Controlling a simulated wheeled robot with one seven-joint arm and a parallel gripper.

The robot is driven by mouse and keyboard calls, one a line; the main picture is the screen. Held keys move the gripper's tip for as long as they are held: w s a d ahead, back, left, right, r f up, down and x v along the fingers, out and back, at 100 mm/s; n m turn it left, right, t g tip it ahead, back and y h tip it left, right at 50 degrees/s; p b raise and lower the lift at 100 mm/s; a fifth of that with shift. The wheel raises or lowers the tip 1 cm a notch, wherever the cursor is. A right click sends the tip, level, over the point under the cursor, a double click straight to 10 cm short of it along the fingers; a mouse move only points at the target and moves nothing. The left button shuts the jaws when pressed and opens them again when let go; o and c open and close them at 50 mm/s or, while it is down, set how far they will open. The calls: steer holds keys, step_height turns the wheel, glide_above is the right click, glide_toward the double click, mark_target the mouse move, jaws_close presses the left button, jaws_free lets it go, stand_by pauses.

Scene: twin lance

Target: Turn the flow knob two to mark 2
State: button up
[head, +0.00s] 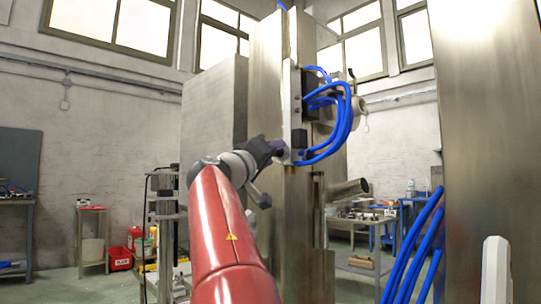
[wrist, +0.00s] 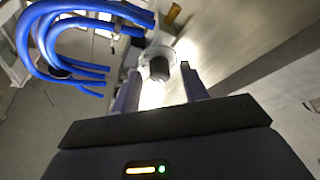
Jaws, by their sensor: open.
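A dark round knob (wrist: 160,68) on a pale round base (wrist: 146,55) shows in the wrist view, straight ahead of my gripper (wrist: 160,72). I cannot tell whether it is flow knob two, and no mark or number is readable. My gripper is open, with one finger to each side of the knob in the picture. Whether the fingers touch it is unclear. In the head view my gripper (head: 284,151) is up close to a narrow upright metal plate (head: 295,105) on a tall steel column (head: 265,75). The knob cannot be made out there.
Blue hoses (head: 344,125) loop out to the right of the plate; they also show at the left of the wrist view (wrist: 52,32). A metal pipe (head: 347,189) juts out below. More blue hoses (head: 408,255) hang by the large steel panel (head: 490,120) at right.

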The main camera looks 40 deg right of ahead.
steer(key=b+v, duration=0.3)
steer(key=v, duration=0.4)
steer(key=shift+a+b, duration=0.35)
steer(key=shift+s+f, duration=0.15)
steer(key=shift+f, duration=0.05)
step_height(320, 180, down, 20)
steer(key=s+n+y+p, duration=0.3)
steer(key=n+y, duration=0.1)
steer(key=y, duration=0.5)
steer(key=s+a+f+g+y, duration=0.1)
steer(key=s+a+f+y, duration=0.2)
steer(key=s+a+f, duration=0.3)
steer(key=s+a+f+g+y+p, duration=0.1)
steer(key=s+a+f+y, duration=0.3)
steer(key=f, duration=0.9)
steer(key=s+a+f+y+p, duration=0.1)
steer(key=s+a+f+y, duration=0.2)
steer(key=s+a+f, duration=0.5)
steer(key=shift+s+f+n+g+y, duration=0.3)
steer(key=shift+s+f+n+g, duration=0.1)
steer(key=shift+f, duration=0.3)
steer(key=shift+o, duration=0.4)
